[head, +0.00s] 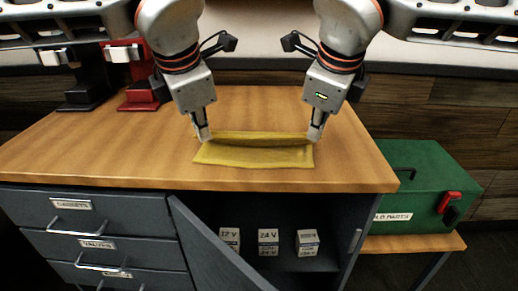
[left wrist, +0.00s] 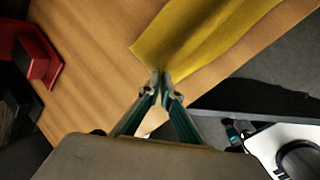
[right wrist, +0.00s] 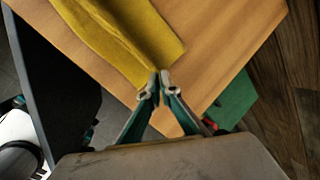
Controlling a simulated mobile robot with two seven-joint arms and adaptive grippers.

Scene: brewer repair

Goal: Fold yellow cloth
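The yellow cloth (head: 255,156) lies near the front of the wooden worktop, with its far strip raised or folded between my two grippers. My left gripper (head: 204,137) is at the cloth's far left corner, its fingertips closed together on the edge. The cloth also shows in the left wrist view (left wrist: 205,35), reaching those fingertips (left wrist: 162,74). My right gripper (head: 315,136) is at the far right corner, closed on the edge in the same way. The right wrist view shows the cloth (right wrist: 125,35) running to the fingertips (right wrist: 158,76). The pinched bits are mostly hidden by the fingers.
A red stand (head: 143,92) and a black stand (head: 90,88) are at the worktop's back left. A green toolbox (head: 415,170) stands lower at the right. Below, a cabinet door (head: 215,245) hangs open before several labelled boxes (head: 268,240). The worktop beside the cloth is clear.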

